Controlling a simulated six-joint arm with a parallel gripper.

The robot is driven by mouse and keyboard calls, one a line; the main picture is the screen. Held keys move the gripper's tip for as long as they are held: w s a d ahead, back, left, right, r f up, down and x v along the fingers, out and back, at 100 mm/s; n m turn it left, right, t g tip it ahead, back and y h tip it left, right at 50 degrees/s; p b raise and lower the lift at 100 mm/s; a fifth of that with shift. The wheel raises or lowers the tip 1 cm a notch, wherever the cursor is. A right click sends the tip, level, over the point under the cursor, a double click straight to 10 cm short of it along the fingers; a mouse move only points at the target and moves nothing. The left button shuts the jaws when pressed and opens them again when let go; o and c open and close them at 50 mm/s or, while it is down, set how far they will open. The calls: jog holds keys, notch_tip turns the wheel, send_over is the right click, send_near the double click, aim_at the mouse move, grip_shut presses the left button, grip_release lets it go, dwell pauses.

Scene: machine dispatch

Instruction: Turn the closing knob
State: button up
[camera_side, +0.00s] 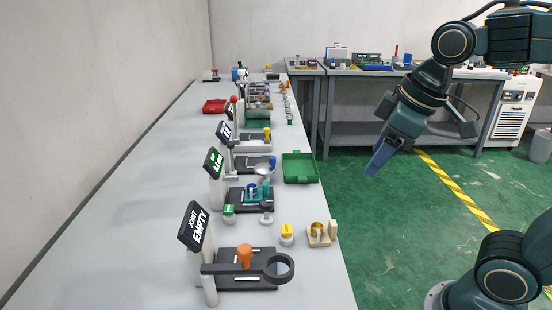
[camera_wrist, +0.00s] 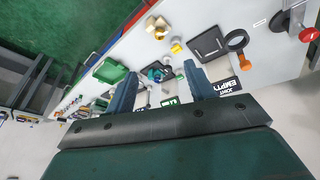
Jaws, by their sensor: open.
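My gripper (camera_side: 378,160) hangs in the air to the right of the long bench, above the green floor and clear of everything. In the wrist view its two fingers stand apart with nothing held between them (camera_wrist: 160,88). An orange knob (camera_side: 246,256) stands on the nearest station's black base, beside a dark ring. The same knob shows in the wrist view (camera_wrist: 246,66). A red knob (camera_wrist: 308,34) shows at the right edge of the wrist view. Which knob is the closing knob cannot be told from labels here.
The long grey bench (camera_side: 130,195) carries several stations. A sign reading "JOINT EMPTY" (camera_side: 195,228) stands by the nearest one. A green tray (camera_side: 300,168), a wooden block with a brass ring (camera_side: 319,234) and a yellow-topped part (camera_side: 287,231) lie near the bench's right edge.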

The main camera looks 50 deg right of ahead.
jog(key=w+a+n+g, duration=0.2)
jog(key=w+n, duration=0.4)
jog(key=w, duration=0.6)
jog(key=n+g, duration=0.2)
jog(key=n, duration=0.4)
send_over(266, 202)
notch_tip(266, 202, down, 6)
jog(key=shift+d+r, duration=0.1)
jog(key=shift+r, duration=0.05)
notch_tip(266, 202, down, 14)
jog(key=shift+r, duration=0.1)
jog(key=c, duration=1)
